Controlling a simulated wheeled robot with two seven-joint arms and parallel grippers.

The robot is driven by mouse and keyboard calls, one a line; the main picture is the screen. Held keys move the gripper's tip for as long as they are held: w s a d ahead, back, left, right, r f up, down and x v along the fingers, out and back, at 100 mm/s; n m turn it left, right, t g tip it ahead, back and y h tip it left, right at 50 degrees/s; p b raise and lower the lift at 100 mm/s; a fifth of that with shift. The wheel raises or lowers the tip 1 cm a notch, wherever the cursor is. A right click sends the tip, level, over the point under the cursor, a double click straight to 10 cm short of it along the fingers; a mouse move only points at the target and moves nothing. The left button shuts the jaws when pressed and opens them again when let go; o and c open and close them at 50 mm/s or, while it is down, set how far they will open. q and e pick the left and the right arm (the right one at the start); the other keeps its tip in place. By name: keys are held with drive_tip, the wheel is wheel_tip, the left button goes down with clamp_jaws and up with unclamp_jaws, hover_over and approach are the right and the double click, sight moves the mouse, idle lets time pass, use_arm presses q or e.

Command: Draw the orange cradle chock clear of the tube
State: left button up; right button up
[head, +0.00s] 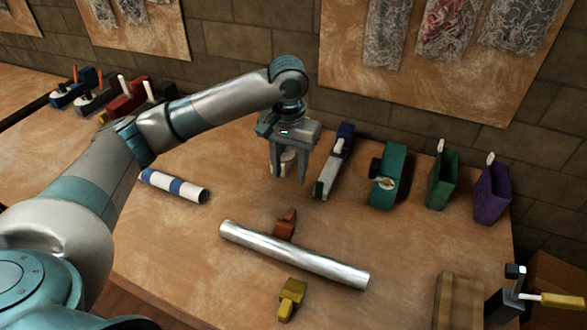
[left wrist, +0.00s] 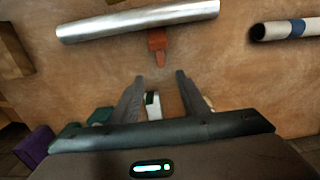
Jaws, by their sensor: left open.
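The orange cradle chock (head: 286,222) sits against the far side of the silver tube (head: 300,258), with its narrower end pointing away from the tube. In the left wrist view the chock (left wrist: 157,42) lies just beyond my fingertips, touching or nearly touching the tube (left wrist: 140,20). A yellow chock (head: 291,298) is on the tube's near side. My left gripper (head: 287,178) is open, fingers pointing down, behind the orange chock and apart from it. It also shows in the left wrist view (left wrist: 160,77), with nothing held. My right gripper is not in view.
A blue-and-white striped roll (head: 174,186) lies to the left. Bare tabletop lies between the orange chock and these.

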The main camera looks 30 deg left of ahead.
use_arm(q)
drive_tip(key=shift+s+r, duration=0.15)
drive_tip(key=shift+s, duration=0.05)
drive_tip(key=p, duration=0.3)
approach(289, 214)
wheel_tip(289, 214, down, 10)
drive_tip(key=shift+f, duration=0.15)
idle(0.5)
clamp_jaws()
